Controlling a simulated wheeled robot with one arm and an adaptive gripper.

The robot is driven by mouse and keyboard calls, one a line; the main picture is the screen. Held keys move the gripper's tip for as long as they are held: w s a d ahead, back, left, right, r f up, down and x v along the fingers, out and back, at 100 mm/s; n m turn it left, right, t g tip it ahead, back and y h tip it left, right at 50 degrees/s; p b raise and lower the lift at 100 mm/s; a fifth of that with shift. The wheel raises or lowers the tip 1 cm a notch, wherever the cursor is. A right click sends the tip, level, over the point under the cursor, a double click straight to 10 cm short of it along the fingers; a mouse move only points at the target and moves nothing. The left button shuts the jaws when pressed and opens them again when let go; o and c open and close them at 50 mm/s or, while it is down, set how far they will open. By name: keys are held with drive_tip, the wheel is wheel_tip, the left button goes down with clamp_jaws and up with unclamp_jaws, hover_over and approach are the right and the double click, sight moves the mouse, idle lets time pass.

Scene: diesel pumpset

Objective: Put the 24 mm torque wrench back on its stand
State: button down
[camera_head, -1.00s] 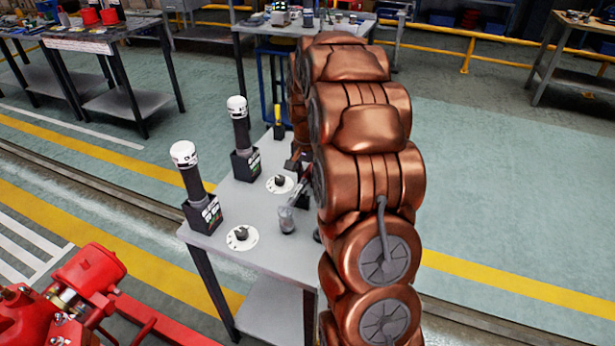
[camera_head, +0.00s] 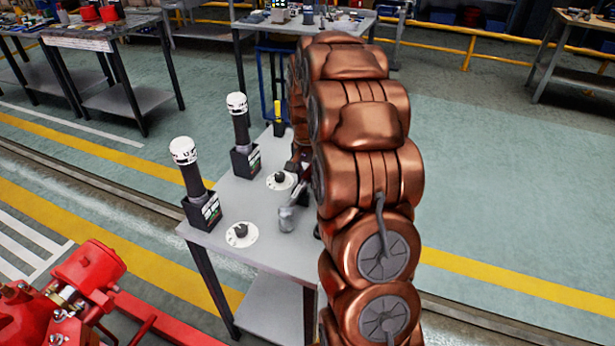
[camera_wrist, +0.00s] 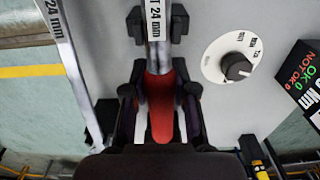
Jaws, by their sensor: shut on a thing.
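The 24 mm torque wrench (camera_wrist: 160,98) has a red handle and a pale steel shaft with a "24 mm" label. In the wrist view my gripper (camera_wrist: 160,92) is shut around the red handle, one dark finger on each side. Black blocks (camera_wrist: 180,22) flank the shaft at the top of this view; they look like a stand's holder, but I cannot tell whether the shaft rests in them. The wrench head is out of this view. In the head view my copper-coloured arm hides most of the gripper and wrench.
The grey table (camera_head: 240,198) bears two black sockets with white-topped tools (camera_head: 184,152) (camera_head: 237,105) and round dials (camera_head: 240,234) (camera_head: 281,180). Another bar marked "24 mm" (camera_wrist: 62,45) runs along the wrist view's left. Red machinery (camera_head: 85,280) stands at the lower left.

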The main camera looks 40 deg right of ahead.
drive_tip(key=shift+f, duration=0.2)
drive_tip(key=c, duration=0.8)
unclamp_jaws()
drive_tip(key=shift+c, duration=0.2)
wheel_tip(320, 180, up, 11)
drive_tip(key=shift+r, duration=0.1)
drive_tip(key=shift+a+r, duration=0.1)
drive_tip(key=shift+r, duration=0.3)
